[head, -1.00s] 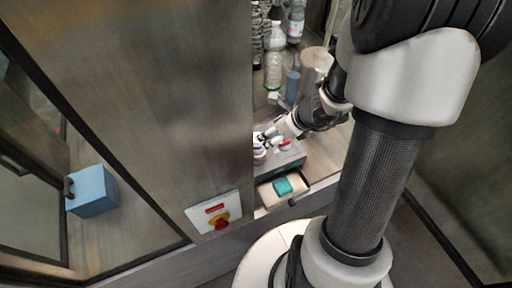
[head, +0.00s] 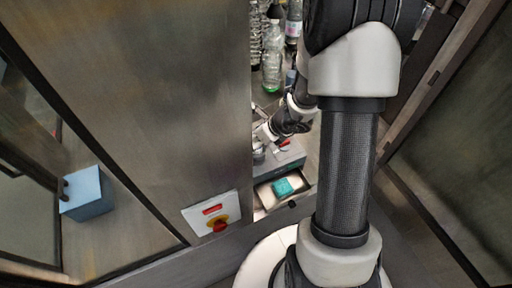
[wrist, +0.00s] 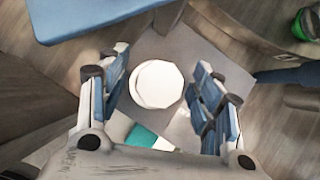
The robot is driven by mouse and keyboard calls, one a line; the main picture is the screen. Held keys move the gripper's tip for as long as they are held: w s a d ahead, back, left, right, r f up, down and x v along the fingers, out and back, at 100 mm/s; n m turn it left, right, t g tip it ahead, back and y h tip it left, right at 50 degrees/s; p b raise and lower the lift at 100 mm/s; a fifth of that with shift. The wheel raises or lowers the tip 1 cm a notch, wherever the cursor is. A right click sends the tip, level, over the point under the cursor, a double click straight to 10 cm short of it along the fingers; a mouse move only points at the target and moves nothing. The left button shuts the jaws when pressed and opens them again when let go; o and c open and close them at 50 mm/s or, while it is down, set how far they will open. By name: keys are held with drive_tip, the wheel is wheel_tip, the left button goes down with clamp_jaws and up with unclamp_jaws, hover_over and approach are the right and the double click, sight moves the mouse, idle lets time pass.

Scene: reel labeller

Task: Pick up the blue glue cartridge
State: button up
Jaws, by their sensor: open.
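The blue glue cartridge (head: 291,77) appears to be the blue upright cylinder beside the green-bottomed bottle in the head view, partly hidden by my arm. In the wrist view a dark blue shape at the right edge, likely the same cartridge (wrist: 288,75), lies outside my fingers. My gripper (wrist: 160,92) is open, its blue-grey fingers on either side of a white round-topped object (wrist: 158,84). I cannot tell whether they touch it. In the head view my gripper (head: 262,138) is low over the worktop, left of and nearer than the cartridge, partly hidden by the cabinet edge.
A clear bottle (head: 272,62) stands beside the cartridge. An open drawer (head: 263,196) holds a teal item (head: 283,187). A metal cabinet wall (head: 150,110) with a red-yellow switch (head: 218,224) closes off the left. A blue panel (wrist: 95,18) crosses the wrist view's top.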

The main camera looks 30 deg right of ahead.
drive_tip(key=shift+c, duration=0.2)
drive_tip(key=c, duration=1.2)
drive_tip(key=shift+c, duration=0.2)
wheel_tip(320, 180, up, 27)
drive_tip(key=p, duration=0.8)
